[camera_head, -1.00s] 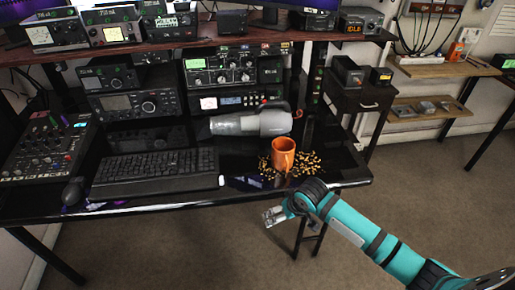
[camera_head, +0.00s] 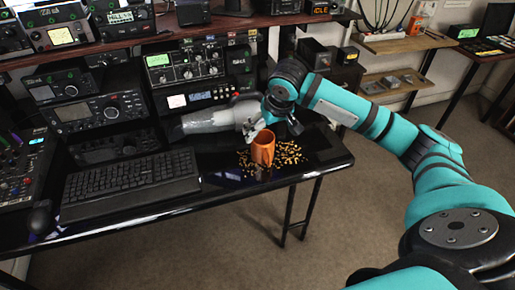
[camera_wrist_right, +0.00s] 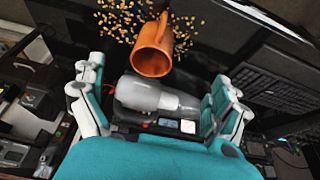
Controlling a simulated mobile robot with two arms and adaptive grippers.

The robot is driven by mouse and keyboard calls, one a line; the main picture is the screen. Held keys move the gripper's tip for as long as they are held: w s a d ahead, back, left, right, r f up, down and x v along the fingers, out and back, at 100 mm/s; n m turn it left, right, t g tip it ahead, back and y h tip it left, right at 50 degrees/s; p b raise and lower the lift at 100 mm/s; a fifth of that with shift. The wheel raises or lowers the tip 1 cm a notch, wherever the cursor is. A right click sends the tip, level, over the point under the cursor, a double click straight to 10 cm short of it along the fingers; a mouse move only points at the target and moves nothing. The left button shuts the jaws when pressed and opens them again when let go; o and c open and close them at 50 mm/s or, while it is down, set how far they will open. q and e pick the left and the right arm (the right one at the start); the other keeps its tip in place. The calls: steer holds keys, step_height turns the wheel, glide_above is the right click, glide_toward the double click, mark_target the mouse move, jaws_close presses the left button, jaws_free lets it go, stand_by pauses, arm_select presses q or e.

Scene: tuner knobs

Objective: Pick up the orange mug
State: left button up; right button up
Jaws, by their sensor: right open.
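The orange mug (camera_head: 263,150) stands upright on the glossy black desk, with scattered brown pieces around it. My right gripper (camera_head: 265,126) is just above and behind the mug's rim, with its fingers pointing down. In the right wrist view the mug (camera_wrist_right: 152,50) lies beyond the open fingertips of my right gripper (camera_wrist_right: 157,90), with nothing between the fingers. Whether a finger touches the mug cannot be told. My left gripper is not in view.
A grey device (camera_head: 215,118) with a translucent end lies behind and left of the mug, close to the gripper. A keyboard (camera_head: 130,183) is on the left. Radio equipment (camera_head: 185,65) stands behind. The brown pieces (camera_head: 288,155) surround the mug.

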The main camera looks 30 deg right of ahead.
mark_target(263, 149)
steer(key=x, duration=1.1)
steer(key=d+x, duration=0.1)
steer(key=x, duration=0.4)
steer(key=shift+w+f, duration=0.15)
steer(key=shift+w, duration=0.1)
steer(key=shift+s, duration=0.1)
steer(key=c, duration=1.4)
